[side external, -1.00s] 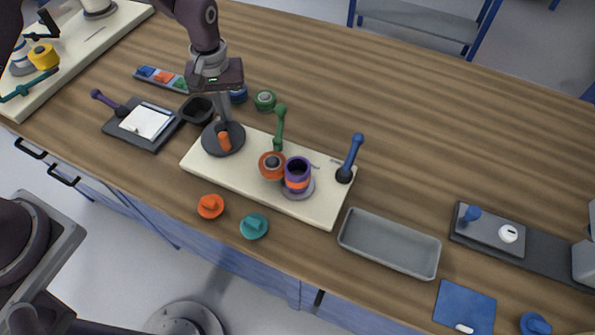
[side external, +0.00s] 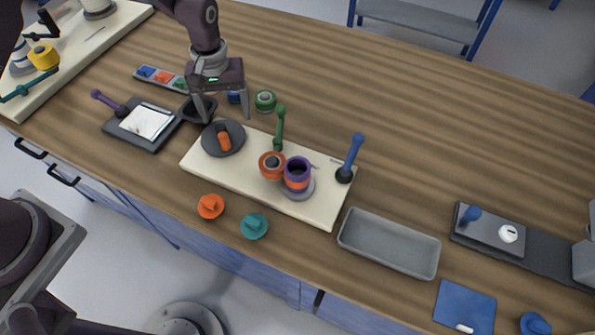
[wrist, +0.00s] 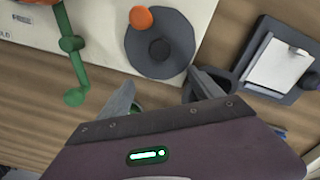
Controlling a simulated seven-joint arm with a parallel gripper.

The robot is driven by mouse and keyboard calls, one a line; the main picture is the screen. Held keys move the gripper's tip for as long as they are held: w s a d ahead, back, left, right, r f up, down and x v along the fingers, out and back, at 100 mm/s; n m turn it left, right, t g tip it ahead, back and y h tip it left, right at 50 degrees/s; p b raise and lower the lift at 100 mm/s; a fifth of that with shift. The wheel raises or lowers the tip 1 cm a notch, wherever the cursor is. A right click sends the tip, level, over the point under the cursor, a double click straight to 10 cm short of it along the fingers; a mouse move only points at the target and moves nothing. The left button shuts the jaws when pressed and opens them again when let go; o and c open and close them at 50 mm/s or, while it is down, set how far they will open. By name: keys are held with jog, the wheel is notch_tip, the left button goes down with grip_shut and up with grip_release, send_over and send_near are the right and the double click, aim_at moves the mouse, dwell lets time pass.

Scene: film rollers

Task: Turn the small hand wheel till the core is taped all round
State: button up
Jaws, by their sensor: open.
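The small hand wheel (side external: 211,145) is a dark grey disc with an orange knob (side external: 224,142), at the left end of a cream board. It also shows in the wrist view (wrist: 176,33), with the knob on its far side. The core (side external: 297,164) is a purple cylinder on a grey disc, with an orange band around its lower part; its far side is hidden. An orange tape roll (side external: 266,171) stands beside it. My gripper (side external: 226,118) is open and empty, fingers wide apart, above and behind the wheel. Its fingers show in the wrist view (wrist: 165,92).
A green lever (side external: 280,125) and a blue lever (side external: 351,155) rise from the board (side external: 322,212). A black bowl (side external: 190,111) and a green roll (side external: 265,100) stand close behind my gripper. Orange and teal knobbed pieces lie in front. A grey tray (side external: 390,258) lies right.

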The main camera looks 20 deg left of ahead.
jog(key=shift+a, duration=0.1)
notch_tip(320, 180, up, 7)
dwell(0.6)
jog(key=s+a+r+m+t, duration=0.1)
jog(key=s+r+m+t, duration=0.1)
jog(key=s+r, duration=0.65)
jog(key=s+a+r+m+t, duration=0.1)
jog(key=s+r, duration=0.4)
jog(key=r, duration=0.7)
jog(key=s+a+r+m+t, duration=0.1)
jog(key=s+m+t, duration=0.1)
jog(key=s, duration=1.3)
jog(key=shift+a+m+t, duration=0.2)
jog(key=shift+m+t, duration=0.1)
jog(key=shift+m, duration=0.2)
jog(key=shift+s, duration=0.1)
